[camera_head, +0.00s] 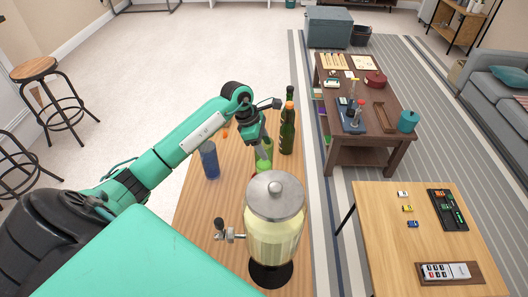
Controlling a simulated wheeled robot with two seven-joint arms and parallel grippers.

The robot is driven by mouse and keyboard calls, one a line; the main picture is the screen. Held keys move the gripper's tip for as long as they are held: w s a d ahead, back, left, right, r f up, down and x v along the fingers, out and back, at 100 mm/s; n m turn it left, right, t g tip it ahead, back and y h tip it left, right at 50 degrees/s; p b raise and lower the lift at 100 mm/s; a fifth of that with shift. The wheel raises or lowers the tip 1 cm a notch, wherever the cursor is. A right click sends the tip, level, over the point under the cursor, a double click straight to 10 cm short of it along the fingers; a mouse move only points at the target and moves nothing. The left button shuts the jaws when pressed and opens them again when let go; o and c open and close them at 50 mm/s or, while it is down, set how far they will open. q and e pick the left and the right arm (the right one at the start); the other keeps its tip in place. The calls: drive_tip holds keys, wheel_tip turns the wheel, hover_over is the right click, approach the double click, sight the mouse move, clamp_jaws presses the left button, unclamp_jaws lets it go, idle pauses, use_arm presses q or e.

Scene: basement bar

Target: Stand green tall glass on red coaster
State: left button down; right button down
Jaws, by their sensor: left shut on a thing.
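The green tall glass (264,163) is upright over the bar top, partly covered by my left gripper (263,150). My left gripper is shut on the glass and reaches down from above. A bit of red, which looks like the red coaster (254,179), shows at the foot of the glass. The drink dispenser hides most of it, and I cannot tell whether the glass touches it. My right gripper is not in view.
A drink dispenser (274,225) with a metal lid and tap stands close in front of the glass. A blue glass (209,160) stands to the left on the bar top (203,205). Green bottles (287,130) stand just behind to the right.

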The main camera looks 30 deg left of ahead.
use_arm(q)
wheel_tip(320, 180, down, 4)
drive_tip(key=shift+f+p, duration=0.1)
drive_tip(key=shift+p, duration=0.6)
drive_tip(key=shift+f, duration=0.35)
drive_tip(key=shift+f+b, duration=0.15)
drive_tip(key=shift+b, duration=0.15)
drive_tip(key=c, duration=0.6)
unclamp_jaws()
drive_tip(key=shift+o, duration=0.2)
